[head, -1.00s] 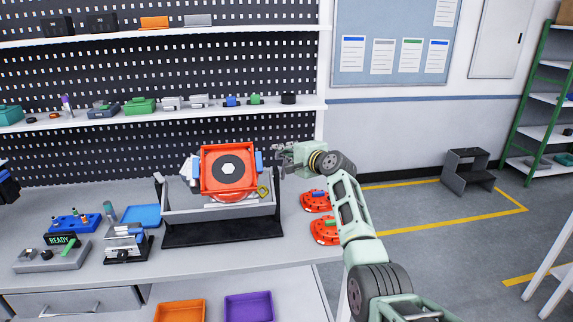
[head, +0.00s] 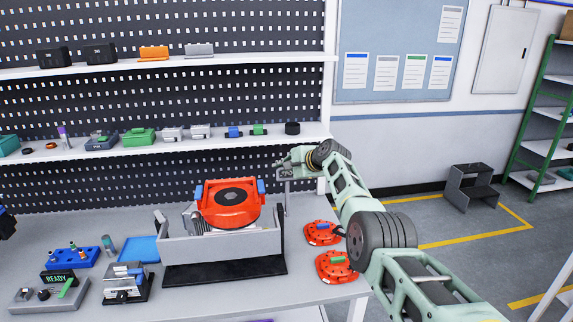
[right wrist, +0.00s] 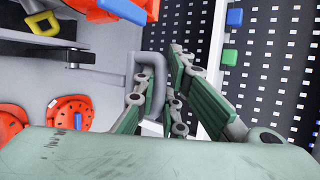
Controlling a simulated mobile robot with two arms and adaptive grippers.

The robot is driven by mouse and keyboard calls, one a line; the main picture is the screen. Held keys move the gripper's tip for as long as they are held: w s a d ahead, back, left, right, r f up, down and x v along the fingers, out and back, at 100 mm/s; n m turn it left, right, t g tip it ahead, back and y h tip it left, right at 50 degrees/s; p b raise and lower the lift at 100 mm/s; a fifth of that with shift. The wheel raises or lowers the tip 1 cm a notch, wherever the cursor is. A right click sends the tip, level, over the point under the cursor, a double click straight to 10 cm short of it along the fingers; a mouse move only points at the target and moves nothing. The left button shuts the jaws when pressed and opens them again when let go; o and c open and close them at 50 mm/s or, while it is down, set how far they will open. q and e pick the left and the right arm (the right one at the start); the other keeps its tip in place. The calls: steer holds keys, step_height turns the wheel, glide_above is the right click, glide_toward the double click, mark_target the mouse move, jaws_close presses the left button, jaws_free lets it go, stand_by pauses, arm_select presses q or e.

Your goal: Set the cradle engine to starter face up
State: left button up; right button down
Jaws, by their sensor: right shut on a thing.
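The engine sits in a grey cradle (head: 215,248) on a black base. Its red-orange housing (head: 228,215) has a dark round disc now tilted mostly upward, with blue blocks at its sides. Part of the housing shows at the top of the right wrist view (right wrist: 100,8). My right gripper (head: 284,165) is at the cradle's right end. In the right wrist view its fingers (right wrist: 155,88) are shut on a grey crank handle (right wrist: 131,66), which bends toward the cradle. I cannot make out which face is the starter face.
Two red-orange discs (head: 322,233) (head: 336,265) lie on the bench right of the cradle, below my right arm. A blue tray (head: 139,250), a blue rack (head: 72,258) and a READY device (head: 50,292) stand to the left. A shelf (head: 200,143) runs behind.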

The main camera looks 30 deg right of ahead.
arm_select(q)
steer(key=shift+s, duration=0.4)
arm_select(e)
steer(key=shift+w+r, duration=0.1)
steer(key=shift+r, duration=0.3)
steer(key=c, duration=2)
jaws_free()
steer(key=shift+w, duration=0.1)
arm_select(q)
steer(key=shift+w+a, duration=0.1)
arm_select(e)
steer(key=shift+o, duration=0.9)
steer(key=shift+a+f, duration=0.1)
steer(key=shift+f, duration=0.2)
arm_select(q)
steer(key=shift+w, duration=0.15)
arm_select(e)
steer(key=v, duration=1.2)
